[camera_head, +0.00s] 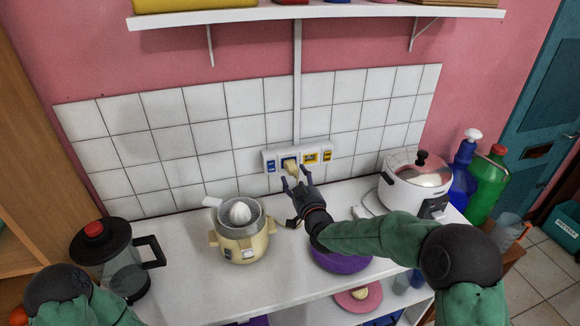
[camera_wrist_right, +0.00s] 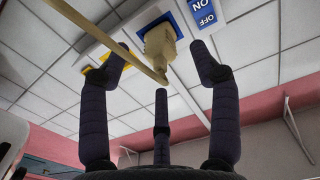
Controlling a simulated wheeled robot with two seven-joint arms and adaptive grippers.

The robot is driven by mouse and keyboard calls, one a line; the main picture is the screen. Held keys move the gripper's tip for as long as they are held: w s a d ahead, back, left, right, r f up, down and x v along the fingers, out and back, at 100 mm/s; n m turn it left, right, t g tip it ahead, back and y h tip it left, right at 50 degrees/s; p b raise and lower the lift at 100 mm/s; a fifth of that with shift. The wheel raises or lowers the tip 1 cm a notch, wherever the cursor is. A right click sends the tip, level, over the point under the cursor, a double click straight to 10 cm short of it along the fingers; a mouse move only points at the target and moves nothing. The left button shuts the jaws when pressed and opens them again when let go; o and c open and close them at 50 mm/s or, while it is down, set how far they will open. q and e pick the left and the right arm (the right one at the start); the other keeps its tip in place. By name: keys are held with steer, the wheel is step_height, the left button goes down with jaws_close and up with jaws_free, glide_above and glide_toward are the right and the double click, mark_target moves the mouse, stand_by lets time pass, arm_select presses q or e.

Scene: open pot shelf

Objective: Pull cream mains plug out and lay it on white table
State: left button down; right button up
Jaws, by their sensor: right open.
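The cream mains plug (camera_head: 291,168) sits in a blue-framed socket of the white wall strip (camera_head: 268,162). In the right wrist view the plug (camera_wrist_right: 160,46) is against the blue socket, with its cream cord (camera_wrist_right: 108,42) running to the upper left. My right gripper (camera_head: 297,180) is open just in front of the plug. In the right wrist view its dark fingers (camera_wrist_right: 162,58) stand apart on either side below the plug, not visibly touching it. The white table (camera_head: 185,268) lies below. My left gripper is out of view; only part of that arm shows at lower left.
A cream juicer (camera_head: 242,243) stands left of my right gripper, and a blender jug (camera_head: 112,262) farther left. A white rice cooker (camera_head: 412,188) is at right. A purple bowl (camera_head: 338,262) sits under my right forearm. Bare tabletop lies between jug and juicer.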

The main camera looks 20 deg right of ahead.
mark_target(292, 169)
steer(key=w+b, duration=0.1)
steer(key=w, duration=0.3)
steer(key=shift+w+a+f, duration=0.1)
steer(key=shift+w, duration=0.95)
steer(key=shift+b, duration=0.85)
stand_by(0.4)
jaws_close()
steer(key=shift+s, duration=0.1)
